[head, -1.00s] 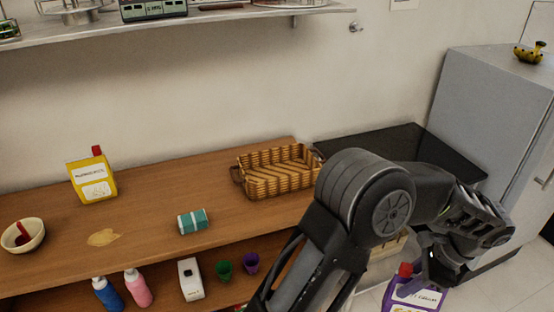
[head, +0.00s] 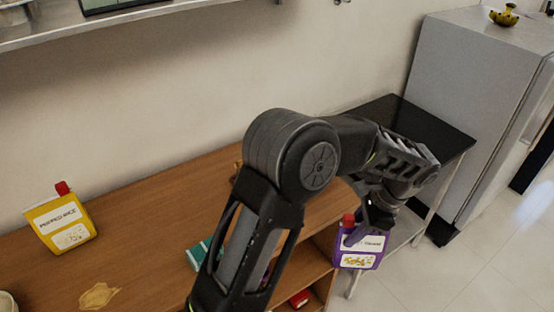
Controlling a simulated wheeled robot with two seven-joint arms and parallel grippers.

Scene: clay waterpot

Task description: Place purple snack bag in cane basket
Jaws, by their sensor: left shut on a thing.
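The purple snack bag (head: 358,251) has a red cap and a white label. My left gripper (head: 366,226) is shut on its top and holds it in the air, in front of the right end of the wooden counter. The cane basket (head: 237,172) is almost wholly hidden behind my left arm; only a small bit of its edge shows on the counter. My right gripper is not in view.
A yellow snack bag (head: 62,224) stands on the wooden counter (head: 150,215) at the left, near a tan spill (head: 98,295). A teal item (head: 200,256) is partly behind my arm. A dark-topped table (head: 440,136) and a grey fridge (head: 470,90) stand at the right.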

